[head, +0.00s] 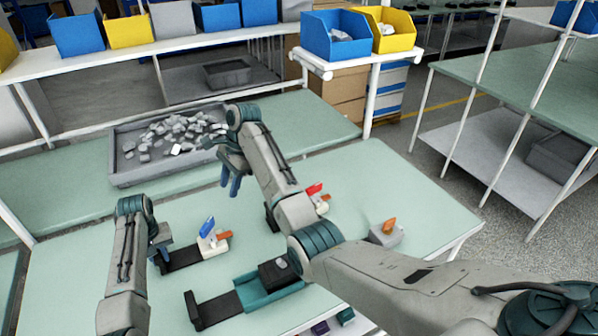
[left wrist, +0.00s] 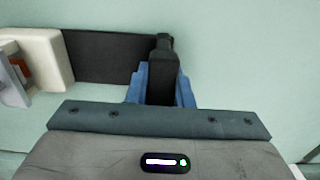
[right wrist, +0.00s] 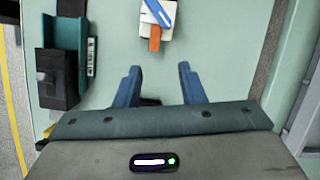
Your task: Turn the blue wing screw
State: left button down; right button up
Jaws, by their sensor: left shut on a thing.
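The blue wing screw (head: 207,226) stands on a white block with an orange lever (head: 224,235), at one end of a black base plate (head: 185,258). In the right wrist view the blue wing screw (right wrist: 158,13) shows at the top edge, beyond the fingers. My left gripper (left wrist: 162,85) is shut on the black upright post at the plate's other end; the white block (left wrist: 40,55) lies to its left in that view. My right gripper (head: 232,185) is open and empty, raised above the table, apart from the screw. It also shows in the right wrist view (right wrist: 160,85).
A teal fixture (head: 258,297) with a black box (head: 278,273) stands at the front. A red-topped device (head: 314,189) is partly hidden behind my right arm. A grey block with an orange lever (head: 389,226) stands at right. A grey tray (head: 122,178) of parts lies behind.

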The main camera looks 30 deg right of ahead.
jog(key=d+f+n+t+h, duration=0.1)
jog(key=d+n, duration=0.1)
jog(key=d, duration=0.8)
jog(key=d+f+n+h, duration=0.1)
jog(key=d+f+n, duration=0.1)
jog(key=d, duration=0.9)
jog(key=shift+s+f+t+h, duration=0.15)
jog(key=shift+s+t+h, duration=0.25)
jog(key=shift+a, duration=0.1)
